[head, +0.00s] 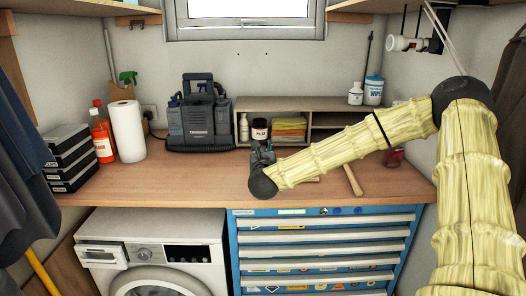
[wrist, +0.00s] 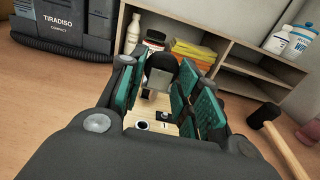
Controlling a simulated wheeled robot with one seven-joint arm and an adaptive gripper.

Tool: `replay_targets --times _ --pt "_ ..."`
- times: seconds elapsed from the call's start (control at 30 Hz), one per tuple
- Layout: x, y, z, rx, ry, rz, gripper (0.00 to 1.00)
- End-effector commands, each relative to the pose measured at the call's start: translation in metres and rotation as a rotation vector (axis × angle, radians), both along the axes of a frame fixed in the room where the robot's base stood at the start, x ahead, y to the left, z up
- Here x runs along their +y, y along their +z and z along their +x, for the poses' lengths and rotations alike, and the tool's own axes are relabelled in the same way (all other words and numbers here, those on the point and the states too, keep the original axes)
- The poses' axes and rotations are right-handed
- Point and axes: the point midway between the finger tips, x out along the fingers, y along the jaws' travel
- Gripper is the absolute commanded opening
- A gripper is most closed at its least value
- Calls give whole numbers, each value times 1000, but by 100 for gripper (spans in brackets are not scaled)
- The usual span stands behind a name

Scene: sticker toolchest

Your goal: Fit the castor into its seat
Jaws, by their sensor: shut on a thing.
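My gripper (wrist: 163,88) is shut on the castor (wrist: 159,72), a dark wheel with a grey metal part below it, between the teal finger pads. A pale wooden piece (wrist: 152,133) with a dark round mark and a small black patch shows below the castor, between the fingers. I cannot tell whether the castor touches it, or whether this piece holds the seat. In the head view my gripper (head: 263,152) is low over the middle of the bench, and the castor cannot be made out there.
A mallet (wrist: 274,130) lies to the right. A paper roll (head: 127,130) and black boxes (head: 70,158) stand left. The front left of the bench is clear.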

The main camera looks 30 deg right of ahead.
Motion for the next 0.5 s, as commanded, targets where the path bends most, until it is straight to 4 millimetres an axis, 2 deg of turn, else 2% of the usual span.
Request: replay_targets --times 0.03,0.2,0.5 --pt "0 -8 0 0 0 0 7" --pt "0 -20 0 0 0 0 7" --pt "0 -37 0 -1 0 1 7"
